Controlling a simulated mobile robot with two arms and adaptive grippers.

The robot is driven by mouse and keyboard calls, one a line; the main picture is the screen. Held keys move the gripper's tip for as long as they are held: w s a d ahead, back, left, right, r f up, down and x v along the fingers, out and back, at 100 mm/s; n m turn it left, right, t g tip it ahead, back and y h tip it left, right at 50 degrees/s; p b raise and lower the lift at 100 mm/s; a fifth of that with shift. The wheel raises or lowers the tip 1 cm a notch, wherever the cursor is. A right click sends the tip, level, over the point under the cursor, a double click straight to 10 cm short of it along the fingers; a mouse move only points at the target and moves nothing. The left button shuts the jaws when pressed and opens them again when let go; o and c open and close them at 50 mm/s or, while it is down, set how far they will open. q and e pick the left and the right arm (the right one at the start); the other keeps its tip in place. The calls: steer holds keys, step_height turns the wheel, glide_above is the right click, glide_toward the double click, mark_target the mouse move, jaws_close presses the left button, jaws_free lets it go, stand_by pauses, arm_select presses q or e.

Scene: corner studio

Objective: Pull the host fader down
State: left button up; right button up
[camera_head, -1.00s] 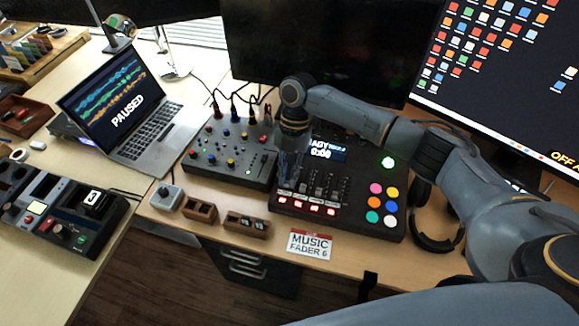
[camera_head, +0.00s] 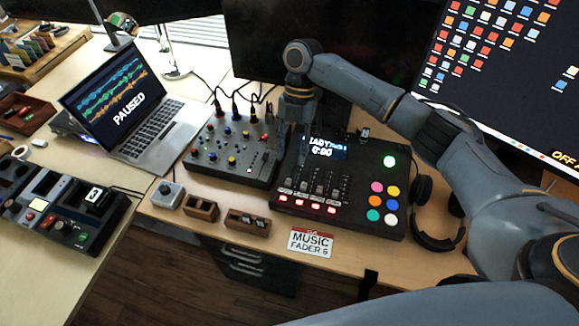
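The black fader console (camera_head: 362,215) stands on the desk in the middle of the view. A row of faders (camera_head: 318,187) runs above several red-lit buttons; the labels are too small to read, so I cannot tell which is the host fader. My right gripper (camera_head: 296,122) hangs downward above the back left corner of the console, apart from the fader caps. Its fingers are dark and blurred, and I cannot tell whether they are open. My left gripper is not in view.
A knob mixer (camera_head: 232,150) with cables sits left of the console, beside a laptop (camera_head: 128,108) reading "PAUSED". A "MUSIC FADER 6" card (camera_head: 310,242) lies in front. Headphones (camera_head: 437,222) lie at the right. Monitors (camera_head: 330,50) stand behind.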

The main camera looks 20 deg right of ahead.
steer(key=v, duration=0.5)
steer(key=shift+r, duration=0.1)
steer(key=shift+s+a, duration=0.1)
stand_by(0.3)
